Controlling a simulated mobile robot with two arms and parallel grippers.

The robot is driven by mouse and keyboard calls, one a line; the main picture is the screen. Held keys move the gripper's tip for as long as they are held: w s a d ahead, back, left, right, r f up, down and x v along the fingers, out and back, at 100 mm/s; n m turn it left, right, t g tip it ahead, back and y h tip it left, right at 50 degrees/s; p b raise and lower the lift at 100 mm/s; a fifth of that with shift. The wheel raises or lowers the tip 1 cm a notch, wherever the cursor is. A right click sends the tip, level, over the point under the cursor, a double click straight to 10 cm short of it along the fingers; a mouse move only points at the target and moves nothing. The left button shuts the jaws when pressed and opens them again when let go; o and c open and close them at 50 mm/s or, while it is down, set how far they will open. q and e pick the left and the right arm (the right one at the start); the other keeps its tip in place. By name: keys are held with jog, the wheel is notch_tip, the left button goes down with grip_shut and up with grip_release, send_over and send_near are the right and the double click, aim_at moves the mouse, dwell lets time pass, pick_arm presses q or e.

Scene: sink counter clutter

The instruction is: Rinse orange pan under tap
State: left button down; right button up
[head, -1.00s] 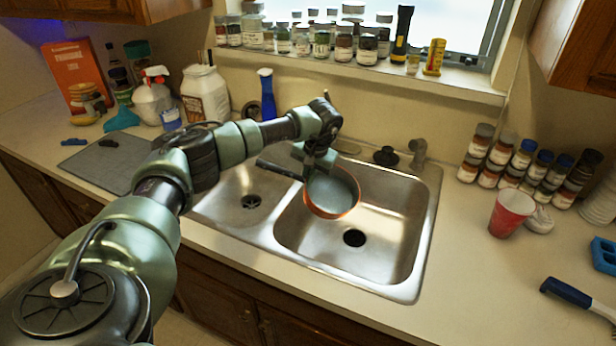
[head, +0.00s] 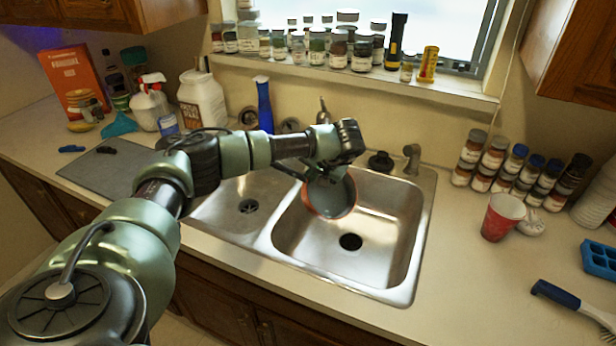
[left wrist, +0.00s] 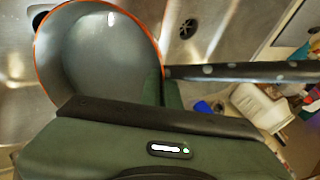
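The orange pan (head: 338,197) has an orange rim and a grey inside. It hangs tilted over the right sink basin (head: 375,240), above the basin floor. My left gripper (head: 322,170) is shut on it near where the handle joins. In the left wrist view the pan (left wrist: 100,55) lies at left, and its dark handle (left wrist: 240,72) runs off to the right past the gripper (left wrist: 163,88). The tap (head: 323,112) stands behind my arm, mostly hidden. No running water can be made out. My right gripper is out of view.
The left basin (head: 235,212) is empty. A blue bottle (head: 265,105) stands behind the sink. A side sprayer (head: 411,158) stands at the back right. A red cup (head: 502,217), several jars (head: 495,158) and a blue-handled brush (head: 557,293) are on the right counter.

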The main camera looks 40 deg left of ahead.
pick_arm(q)
jog(key=shift+s+d+r+y, duration=0.15)
jog(key=shift+d+r+y, duration=0.7)
jog(key=shift+r+y, duration=0.15)
jog(key=s+d+r+t+y+p, duration=0.1)
jog(key=d+t+y+p, duration=0.1)
jog(key=d+y, duration=0.4)
jog(key=shift+s+d+r+y, duration=0.3)
jog(key=shift+s+d, duration=0.05)
jog(key=shift+d, duration=0.25)
dwell(0.4)
